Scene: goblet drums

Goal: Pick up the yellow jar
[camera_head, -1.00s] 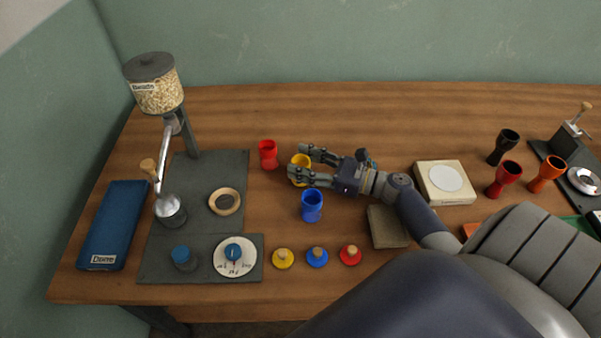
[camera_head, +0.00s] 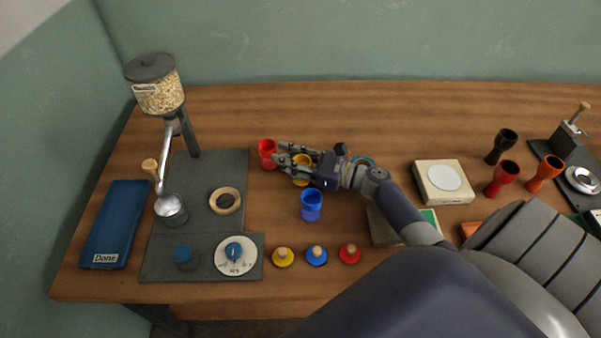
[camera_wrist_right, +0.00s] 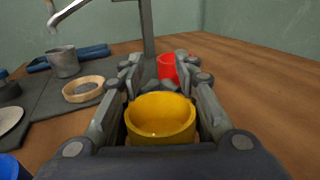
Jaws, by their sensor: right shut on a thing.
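The yellow jar (camera_head: 301,175) stands on the wooden table between the red jar and the blue jar. My right gripper (camera_head: 283,158) reaches in from the right with its fingers on both sides of the yellow jar, shut on it. In the right wrist view the yellow jar (camera_wrist_right: 160,118) sits open-topped between the fingers, close to the palm. The fingertips (camera_wrist_right: 158,72) extend past it toward the red jar. The jar's lower part is hidden by the gripper. My left gripper is not in view.
The red jar (camera_head: 267,154) is just beyond the fingertips. The blue jar (camera_head: 311,206) stands close in front. Yellow, blue and red lids (camera_head: 317,256) lie near the front edge. A dispenser (camera_head: 157,90) stands left. A white-topped scale (camera_head: 443,182) and several goblet-shaped jars (camera_head: 503,178) are at right.

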